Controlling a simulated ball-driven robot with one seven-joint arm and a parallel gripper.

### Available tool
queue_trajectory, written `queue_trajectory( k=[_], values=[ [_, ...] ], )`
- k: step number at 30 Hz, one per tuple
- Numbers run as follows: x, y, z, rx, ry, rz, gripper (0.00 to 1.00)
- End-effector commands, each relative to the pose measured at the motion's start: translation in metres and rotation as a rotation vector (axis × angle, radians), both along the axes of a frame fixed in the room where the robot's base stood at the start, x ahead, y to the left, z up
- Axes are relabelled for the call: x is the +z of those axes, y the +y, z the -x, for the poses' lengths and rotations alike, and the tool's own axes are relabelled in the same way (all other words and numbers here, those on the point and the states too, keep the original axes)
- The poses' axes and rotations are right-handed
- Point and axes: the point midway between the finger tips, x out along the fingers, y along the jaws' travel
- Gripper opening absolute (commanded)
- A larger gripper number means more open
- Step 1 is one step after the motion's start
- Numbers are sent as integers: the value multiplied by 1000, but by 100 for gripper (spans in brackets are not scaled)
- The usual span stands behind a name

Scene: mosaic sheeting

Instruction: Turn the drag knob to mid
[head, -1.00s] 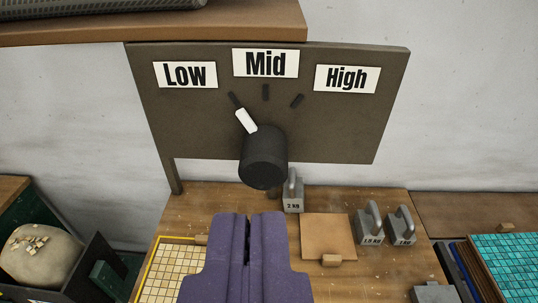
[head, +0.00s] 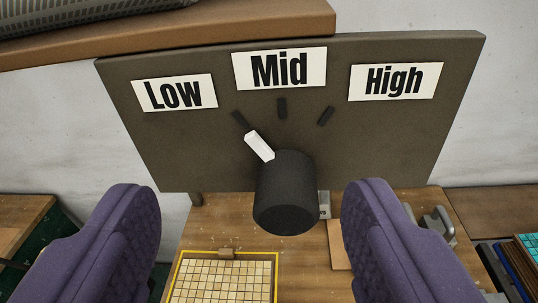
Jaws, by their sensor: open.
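The drag knob (head: 286,195) is a dark cylinder on a brown upright panel (head: 200,145). Its white pointer (head: 259,146) leans up and left, toward the dark tick below the Low label (head: 174,93). Neither finger appears to touch the knob.
A wooden bench (head: 210,232) lies below the panel, with a yellow-edged tile tray (head: 222,280) at its front. Grey weights (head: 440,222) stand partly hidden behind the right finger. A shelf (head: 170,35) overhangs at top left.

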Motion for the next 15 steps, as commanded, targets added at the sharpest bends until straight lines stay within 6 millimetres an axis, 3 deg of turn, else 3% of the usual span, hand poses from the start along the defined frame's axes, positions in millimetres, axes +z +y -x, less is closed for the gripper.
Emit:
queue_trajectory(
  k=[1,6,11,15],
  values=[
    [16,3,-13,1,-1,-25,69],
    [-2,4,-31,-28,-57,-103,69],
    [-20,2,-25,-63,-99,-141,69],
    [-52,-2,-6,-101,-139,-157,69]
  ],
)
